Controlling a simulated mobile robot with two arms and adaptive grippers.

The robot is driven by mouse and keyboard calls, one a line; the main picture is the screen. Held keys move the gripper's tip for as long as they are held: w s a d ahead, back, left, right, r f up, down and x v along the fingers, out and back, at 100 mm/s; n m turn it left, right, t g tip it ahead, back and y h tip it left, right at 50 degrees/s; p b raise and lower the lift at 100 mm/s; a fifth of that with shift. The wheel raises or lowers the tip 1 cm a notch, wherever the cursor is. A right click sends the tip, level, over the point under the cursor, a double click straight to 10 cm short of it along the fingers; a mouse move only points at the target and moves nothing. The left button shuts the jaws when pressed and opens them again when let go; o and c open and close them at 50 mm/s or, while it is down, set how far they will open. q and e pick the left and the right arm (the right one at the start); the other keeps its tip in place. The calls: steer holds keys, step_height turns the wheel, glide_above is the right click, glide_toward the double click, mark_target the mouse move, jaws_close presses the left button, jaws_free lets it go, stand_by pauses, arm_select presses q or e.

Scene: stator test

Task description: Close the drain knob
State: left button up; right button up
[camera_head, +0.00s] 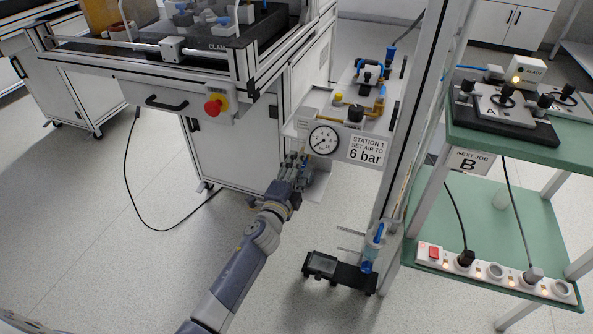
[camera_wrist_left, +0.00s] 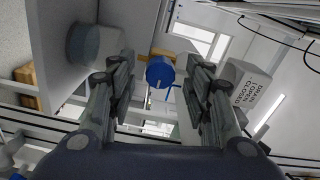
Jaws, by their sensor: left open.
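The blue drain knob (camera_wrist_left: 160,71) shows in the left wrist view, with a white mark on its face and a brass-coloured fitting behind it. My left gripper (camera_wrist_left: 157,67) is open, with one finger on each side of the knob in the picture; I cannot tell whether they touch it. A white tag (camera_wrist_left: 244,91) to the right of the knob reads drain, open, closed. In the head view my left gripper (camera_head: 292,168) is below and left of the pressure gauge (camera_head: 323,140); the knob cannot be made out there. My right gripper is not in view.
A bench with a red button (camera_head: 213,107) stands left. A green-shelved rack (camera_head: 470,235) with a power strip (camera_head: 497,277) is at right. Open floor lies at lower left.

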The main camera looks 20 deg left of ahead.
arm_select(q)
steer(key=s, duration=1.2)
steer(key=shift+a, duration=0.2)
